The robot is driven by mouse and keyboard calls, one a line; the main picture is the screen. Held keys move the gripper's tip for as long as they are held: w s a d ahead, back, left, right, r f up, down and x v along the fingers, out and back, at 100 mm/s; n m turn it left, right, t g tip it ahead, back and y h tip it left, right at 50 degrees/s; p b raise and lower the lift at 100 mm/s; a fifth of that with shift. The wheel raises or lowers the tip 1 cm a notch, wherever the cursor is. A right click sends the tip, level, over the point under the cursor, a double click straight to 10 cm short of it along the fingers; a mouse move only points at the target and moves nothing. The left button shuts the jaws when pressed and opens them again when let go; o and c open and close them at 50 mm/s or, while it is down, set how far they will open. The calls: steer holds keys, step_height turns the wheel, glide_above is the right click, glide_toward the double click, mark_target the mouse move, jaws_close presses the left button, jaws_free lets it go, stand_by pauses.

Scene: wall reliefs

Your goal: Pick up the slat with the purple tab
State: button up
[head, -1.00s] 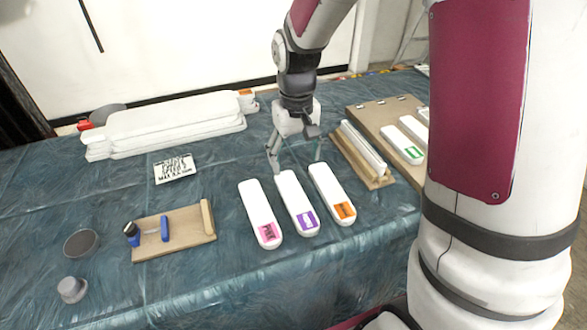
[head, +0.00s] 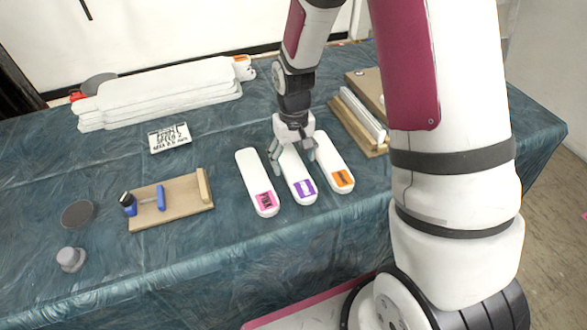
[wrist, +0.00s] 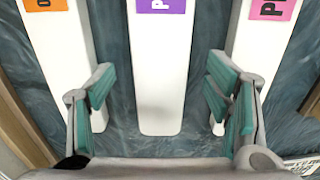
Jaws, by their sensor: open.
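The slat with the purple tab (head: 299,178) lies flat on the cloth, between the slat with the pink tab (head: 256,184) on its left and the slat with the orange tab (head: 334,166) on its right. My gripper (head: 292,157) is open over the far end of the purple-tab slat. In the wrist view, the white purple-tab slat (wrist: 158,75) runs between the open, teal-padded fingers of my gripper (wrist: 170,100), with a gap on each side. The pink-tab slat is at the right there and the orange-tab slat at the left, each partly behind a finger.
A wooden board with a bottle and a blue tool (head: 172,215) lies left. A stack of white boards (head: 160,95) and a small sign (head: 169,137) are behind. A wooden rack with slats (head: 355,130) stands close at the right. Cloth at the front is clear.

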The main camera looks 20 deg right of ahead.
step_height(320, 180, down, 2)
steer(key=shift+f, duration=0.15)
steer(key=c, duration=1.3)
steer(key=shift+c, duration=0.2)
